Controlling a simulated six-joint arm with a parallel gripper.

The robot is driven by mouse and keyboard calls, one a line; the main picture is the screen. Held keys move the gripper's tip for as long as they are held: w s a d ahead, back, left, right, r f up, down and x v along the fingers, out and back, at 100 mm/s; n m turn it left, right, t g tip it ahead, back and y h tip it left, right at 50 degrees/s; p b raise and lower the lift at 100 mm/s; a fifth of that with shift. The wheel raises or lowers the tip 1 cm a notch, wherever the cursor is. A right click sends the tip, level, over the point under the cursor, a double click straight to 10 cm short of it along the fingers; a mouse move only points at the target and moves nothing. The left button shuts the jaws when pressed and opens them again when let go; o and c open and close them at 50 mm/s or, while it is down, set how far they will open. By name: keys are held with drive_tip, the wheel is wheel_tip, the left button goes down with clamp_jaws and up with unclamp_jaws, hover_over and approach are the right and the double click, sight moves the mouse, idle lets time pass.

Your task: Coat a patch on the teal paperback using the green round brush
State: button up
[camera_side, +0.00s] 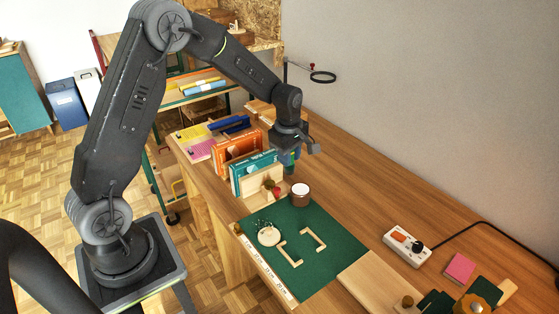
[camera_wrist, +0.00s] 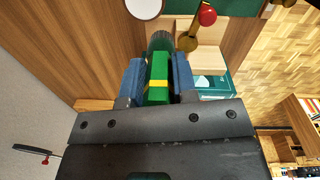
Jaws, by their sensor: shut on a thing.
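My gripper (camera_wrist: 157,72) is shut on the green round brush (camera_wrist: 158,85), which has a green handle with a yellow band between the blue fingers. Its dark round end points away from the gripper. In the side view my gripper (camera_side: 291,154) hangs above the desk, beside and to the right of the upright books, and mostly hides the brush. The teal paperback (camera_side: 251,176) stands upright next to an orange book, behind a wooden block-like holder. Part of the teal paperback also shows in the wrist view (camera_wrist: 214,87), right of the fingers.
A brown jar with a white top (camera_side: 300,195) stands at the green mat's (camera_side: 325,270) back edge. A small red knob (camera_wrist: 207,16) on a brass stem is near the books. Wooden corner pieces and a pale round dish (camera_side: 269,236) lie on the mat. The desk right of the jar is clear.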

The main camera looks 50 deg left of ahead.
drive_tip(key=shift+w+d+f, duration=0.3)
drive_tip(key=shift+w+f, duration=0.2)
drive_tip(key=shift+f, duration=0.4)
drive_tip(key=shift+w+d+f, duration=0.35)
drive_tip(key=shift+w+f, duration=0.1)
drive_tip(key=shift+f, duration=0.5)
drive_tip(key=shift+w+d+f, duration=0.3)
drive_tip(key=shift+w+f, duration=0.2)
drive_tip(key=shift+f, duration=0.4)
drive_tip(key=shift+f, duration=0.6)
idle(0.3)
wheel_tip(320, 180, up, 7)
idle(0.9)
idle(0.4)
